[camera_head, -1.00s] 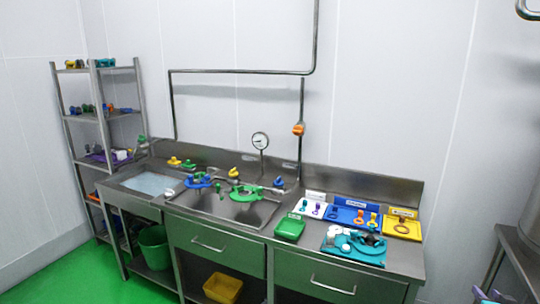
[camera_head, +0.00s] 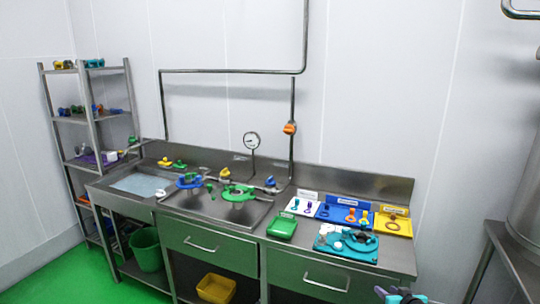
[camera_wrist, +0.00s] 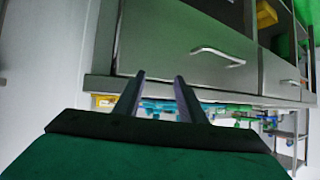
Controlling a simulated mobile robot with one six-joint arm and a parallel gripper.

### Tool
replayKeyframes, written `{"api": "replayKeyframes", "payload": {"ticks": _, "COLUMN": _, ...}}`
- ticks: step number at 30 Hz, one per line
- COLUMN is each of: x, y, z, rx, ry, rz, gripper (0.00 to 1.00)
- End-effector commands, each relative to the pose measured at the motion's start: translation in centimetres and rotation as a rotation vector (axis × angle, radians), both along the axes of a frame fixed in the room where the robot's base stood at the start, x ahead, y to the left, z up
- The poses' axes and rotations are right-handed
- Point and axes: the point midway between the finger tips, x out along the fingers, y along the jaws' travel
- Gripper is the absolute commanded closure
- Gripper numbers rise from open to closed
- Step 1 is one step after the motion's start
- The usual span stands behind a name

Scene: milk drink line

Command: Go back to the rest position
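My gripper (camera_wrist: 160,78) shows in the wrist view with its two fingers apart and nothing between them. It points toward the steel drawer fronts, and the counter looks turned over in that view. The fingertips appear clear of the drawers. In the head view a small blue, teal and pink shape (camera_head: 398,296) shows at the bottom edge, low in front of the counter; I cannot tell whether it is part of my arm.
The steel counter (camera_head: 345,185) carries a teal tray (camera_head: 328,246), a green tray (camera_head: 282,227), a blue tray (camera_head: 338,213), a yellow tray (camera_head: 393,222) and a sink with valves. A shelf rack (camera_head: 85,119) stands left. A steel table (camera_head: 510,262) stands right.

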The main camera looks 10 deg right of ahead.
Motion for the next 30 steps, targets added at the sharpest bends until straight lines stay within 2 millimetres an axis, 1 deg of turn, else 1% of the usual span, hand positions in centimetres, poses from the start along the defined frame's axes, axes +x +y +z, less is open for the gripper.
{"api": "replayKeyframes", "payload": {"ticks": 1, "x": 0.9, "y": 2.1, "z": -1.2, "rx": 0.007, "ry": 0.018, "rz": 0.036, "gripper": 0.63}}
{"api": "replayKeyframes", "payload": {"ticks": 5, "x": 2.4, "y": 6.8, "z": -4.0, "rx": 0.017, "ry": 0.065, "rz": 0.12, "gripper": 0.63}}
{"api": "replayKeyframes", "payload": {"ticks": 6, "x": 2.7, "y": 8.2, "z": -4.8, "rx": 0.022, "ry": 0.08, "rz": 0.144, "gripper": 0.63}}
{"api": "replayKeyframes", "payload": {"ticks": 8, "x": 3.2, "y": 10.4, "z": -6.2, "rx": 0.03, "ry": 0.103, "rz": 0.183, "gripper": 0.63}}
{"api": "replayKeyframes", "payload": {"ticks": 9, "x": 3.4, "y": 12.0, "z": -7.0, "rx": 0.035, "ry": 0.12, "rz": 0.209, "gripper": 0.63}}
{"api": "replayKeyframes", "payload": {"ticks": 10, "x": 3.5, "y": 13.1, "z": -7.7, "rx": 0.04, "ry": 0.132, "rz": 0.228, "gripper": 0.63}}
{"api": "replayKeyframes", "payload": {"ticks": 12, "x": 3.7, "y": 15.8, "z": -9.3, "rx": 0.05, "ry": 0.164, "rz": 0.275, "gripper": 0.63}}
{"api": "replayKeyframes", "payload": {"ticks": 14, "x": 3.7, "y": 18.1, "z": -10.6, "rx": 0.058, "ry": 0.191, "rz": 0.311, "gripper": 0.63}}
{"api": "replayKeyframes", "payload": {"ticks": 15, "x": 3.6, "y": 19.6, "z": -11.5, "rx": 0.066, "ry": 0.211, "rz": 0.337, "gripper": 0.63}}
{"api": "replayKeyframes", "payload": {"ticks": 17, "x": 3.4, "y": 21.8, "z": -12.8, "rx": 0.075, "ry": 0.242, "rz": 0.375, "gripper": 0.63}}
{"api": "replayKeyframes", "payload": {"ticks": 18, "x": 3.2, "y": 23.4, "z": -13.7, "rx": 0.082, "ry": 0.262, "rz": 0.399, "gripper": 0.63}}
{"api": "replayKeyframes", "payload": {"ticks": 20, "x": 2.7, "y": 25.6, "z": -15.0, "rx": 0.092, "ry": 0.296, "rz": 0.436, "gripper": 0.63}}
{"api": "replayKeyframes", "payload": {"ticks": 21, "x": 2.3, "y": 27.0, "z": -15.9, "rx": 0.099, "ry": 0.32, "rz": 0.46, "gripper": 0.63}}
{"api": "replayKeyframes", "payload": {"ticks": 23, "x": 1.6, "y": 29.2, "z": -17.3, "rx": 0.109, "ry": 0.355, "rz": 0.496, "gripper": 0.63}}
{"api": "replayKeyframes", "payload": {"ticks": 24, "x": 1.1, "y": 30.6, "z": -18.1, "rx": 0.115, "ry": 0.381, "rz": 0.518, "gripper": 0.63}}
{"api": "replayKeyframes", "payload": {"ticks": 26, "x": 0.1, "y": 32.7, "z": -19.5, "rx": 0.126, "ry": 0.421, "rz": 0.553, "gripper": 0.63}}
{"api": "replayKeyframes", "payload": {"ticks": 27, "x": -0.5, "y": 34.0, "z": -20.3, "rx": 0.132, "ry": 0.448, "rz": 0.575, "gripper": 0.63}}
{"api": "replayKeyframes", "payload": {"ticks": 30, "x": -2.6, "y": 37.2, "z": -22.5, "rx": 0.146, "ry": 0.523, "rz": 0.628, "gripper": 0.63}}
